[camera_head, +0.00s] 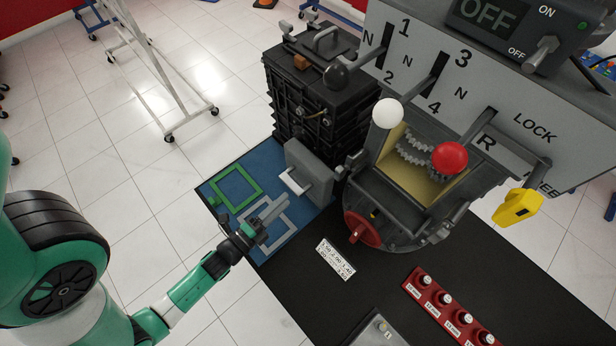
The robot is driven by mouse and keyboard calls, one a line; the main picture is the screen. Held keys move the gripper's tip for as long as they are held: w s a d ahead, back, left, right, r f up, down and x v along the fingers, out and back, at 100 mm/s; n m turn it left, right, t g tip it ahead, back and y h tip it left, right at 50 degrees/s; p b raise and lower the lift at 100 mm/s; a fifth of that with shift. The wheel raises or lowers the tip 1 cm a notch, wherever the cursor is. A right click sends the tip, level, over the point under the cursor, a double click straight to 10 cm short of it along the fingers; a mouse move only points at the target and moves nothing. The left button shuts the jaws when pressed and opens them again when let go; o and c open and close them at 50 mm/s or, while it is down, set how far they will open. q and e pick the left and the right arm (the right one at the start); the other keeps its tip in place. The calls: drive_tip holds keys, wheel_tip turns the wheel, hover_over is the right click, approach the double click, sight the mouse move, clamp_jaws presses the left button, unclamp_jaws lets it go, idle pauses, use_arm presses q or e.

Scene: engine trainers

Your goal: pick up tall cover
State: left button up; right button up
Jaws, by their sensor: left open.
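A grey cover with a white handle (309,172) stands at the back right of the blue mat, next to the black engine block; I take it for the tall cover. My left gripper (268,228) is open and empty over the front part of the mat. It is to the lower left of the cover and apart from it. The gripper partly hides the grey outline on the mat. My right gripper is not in view.
The blue mat (214,197) carries a green square outline (236,172) and a grey outline (275,209). The black engine block (325,95) and the gear trainer with a red wheel (361,229) stand close to the cover. A red rack (437,302) with several white-topped pieces lies at the lower right of the black table (375,283).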

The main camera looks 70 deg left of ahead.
sight(292, 191)
use_arm(q)
drive_tip(key=x, duration=0.7)
drive_tip(key=shift+a+r, duration=0.2)
drive_tip(key=shift+a, duration=0.1)
clamp_jaws()
idle(1.0)
drive_tip(key=shift+r, duration=0.15)
